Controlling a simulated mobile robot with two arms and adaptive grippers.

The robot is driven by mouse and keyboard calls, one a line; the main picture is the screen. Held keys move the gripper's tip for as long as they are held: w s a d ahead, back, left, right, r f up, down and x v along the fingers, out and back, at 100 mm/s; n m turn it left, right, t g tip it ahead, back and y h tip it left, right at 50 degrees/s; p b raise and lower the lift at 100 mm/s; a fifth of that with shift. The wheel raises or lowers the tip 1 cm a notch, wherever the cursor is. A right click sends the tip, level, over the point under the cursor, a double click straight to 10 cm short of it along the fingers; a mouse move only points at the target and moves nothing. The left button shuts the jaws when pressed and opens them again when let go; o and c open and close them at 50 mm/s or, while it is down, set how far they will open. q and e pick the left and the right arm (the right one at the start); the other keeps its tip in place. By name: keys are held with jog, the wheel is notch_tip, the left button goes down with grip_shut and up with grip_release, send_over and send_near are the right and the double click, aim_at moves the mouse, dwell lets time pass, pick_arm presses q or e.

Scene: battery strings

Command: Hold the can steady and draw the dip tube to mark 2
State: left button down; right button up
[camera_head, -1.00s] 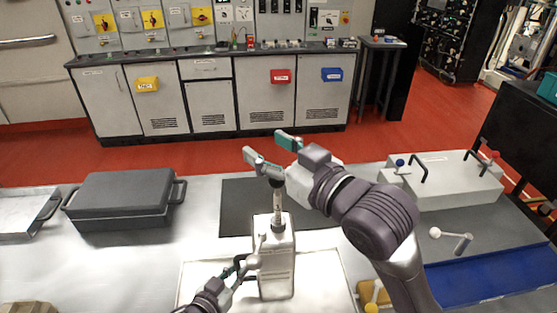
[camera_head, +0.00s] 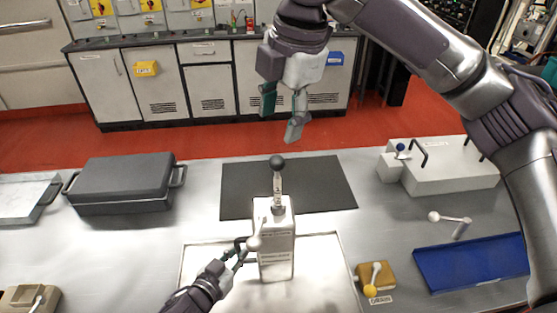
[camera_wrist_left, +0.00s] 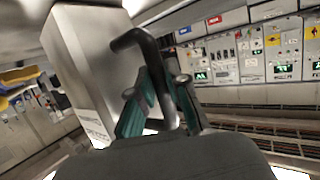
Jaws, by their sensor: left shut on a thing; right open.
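The can (camera_head: 275,245) is a pale, upright box-shaped can standing on a light tray (camera_head: 205,262) at the front middle of the table. The dip tube (camera_head: 278,186) rises from its top and ends in a dark ball knob (camera_head: 277,161). Mark 2 cannot be read at this size. My left gripper (camera_head: 241,254) is shut on the can's dark side handle, which shows as a bent bar (camera_wrist_left: 150,62) between the fingers in the left wrist view. My right gripper (camera_head: 281,114) is open and empty, pointing down above and beyond the knob, apart from it.
A dark mat (camera_head: 325,187) lies behind the can. A black lidded case (camera_head: 122,182) stands at the left. A small beige block (camera_head: 28,298) sits front left.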

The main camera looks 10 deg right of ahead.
aim_at(280, 158)
jog(key=x, duration=0.3)
jog(key=d+x, duration=0.1)
jog(key=x, duration=0.6)
jog(key=shift+s+d+f, duration=0.1)
jog(key=shift+s+f, duration=0.05)
jog(key=shift+f, duration=0.3)
jog(key=shift+c, duration=0.2)
jog(key=shift+h, duration=0.3)
grip_shut()
